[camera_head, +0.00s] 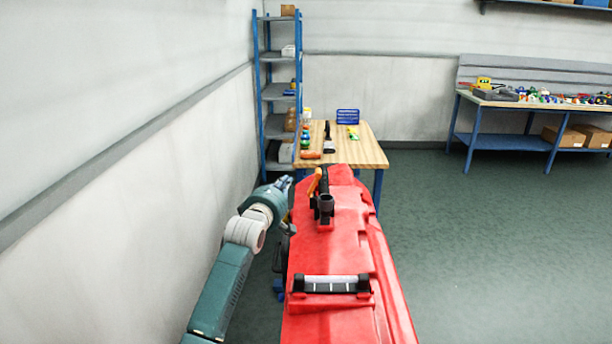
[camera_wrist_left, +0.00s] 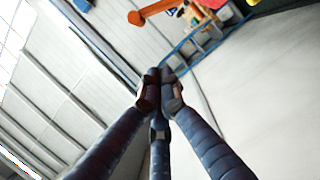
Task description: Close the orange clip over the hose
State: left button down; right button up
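The red scrubber tank (camera_head: 345,255) stands in front of me. Near its far end is the orange clip (camera_head: 314,183), tilted up beside the black hose (camera_head: 325,203) and its fitting. The orange clip seems to show in the left wrist view as an orange bar with a rounded end (camera_wrist_left: 154,12), apart from my fingers. My left gripper (camera_head: 284,184) is left of the clip, just off the tank's left side. In the left wrist view, my left gripper's fingertips (camera_wrist_left: 160,84) are together with nothing visible between them. My right gripper is not in view.
A wooden table (camera_head: 360,155) with tools and a blue bin (camera_head: 347,116) stands beyond the tank. A blue shelf rack (camera_head: 263,95) and a pale wall (camera_head: 120,150) are on the left. A workbench (camera_head: 510,140) is at the far right. The green floor on the right is clear.

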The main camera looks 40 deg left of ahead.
aim_at(315, 184)
pick_arm(q)
jog(key=w+f+p, duration=0.1)
jog(key=w+p, duration=0.2)
jog(key=w, duration=0.7)
jog(key=shift+a+f, duration=0.2)
jog(key=shift+a, duration=0.1)
jog(key=shift+s, duration=0.1)
jog(key=shift+w+d+m, duration=0.2)
jog(key=shift+m, duration=0.1)
